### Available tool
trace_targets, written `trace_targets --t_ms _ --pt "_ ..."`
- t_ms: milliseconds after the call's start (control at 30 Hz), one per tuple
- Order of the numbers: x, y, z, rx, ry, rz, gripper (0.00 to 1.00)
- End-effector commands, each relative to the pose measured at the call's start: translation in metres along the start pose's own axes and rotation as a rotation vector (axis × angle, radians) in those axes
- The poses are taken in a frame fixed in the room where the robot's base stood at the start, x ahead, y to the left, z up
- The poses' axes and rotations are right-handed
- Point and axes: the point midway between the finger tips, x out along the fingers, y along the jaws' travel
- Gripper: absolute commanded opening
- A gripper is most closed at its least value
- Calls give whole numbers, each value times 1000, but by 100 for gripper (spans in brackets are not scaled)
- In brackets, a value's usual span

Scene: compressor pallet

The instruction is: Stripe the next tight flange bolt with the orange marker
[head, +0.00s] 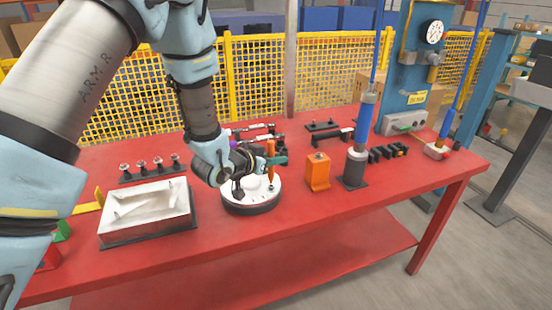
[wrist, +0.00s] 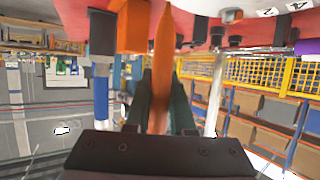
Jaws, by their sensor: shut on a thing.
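My gripper (head: 273,159) is shut on the orange marker (head: 271,174), which shows upright over the right part of the white round flange (head: 262,188). In the wrist view the marker (wrist: 161,60) stands between two dark green fingers, its narrow end pointing away from the palm. The flange sits on a dark round base. My wrist hides much of its left and back. A few dark bolt heads show on it. I cannot tell whether the marker touches a bolt, nor make out any stripes.
An orange block (head: 317,172) and a blue-and-black upright tool (head: 356,160) stand right of the flange. A white tray (head: 145,213) and a rack of several bolts (head: 151,168) are at left. Black fixtures (head: 323,126) lie behind. The red table's (head: 330,214) front strip is clear.

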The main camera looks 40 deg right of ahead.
Motion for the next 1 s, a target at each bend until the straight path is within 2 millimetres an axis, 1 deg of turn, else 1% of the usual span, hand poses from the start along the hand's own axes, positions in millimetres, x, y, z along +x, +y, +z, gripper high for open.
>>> trace_targets --t_ms 567,1000 --pt "4 0 10 0 0 0 0" --pt "4 0 10 0 0 0 0"
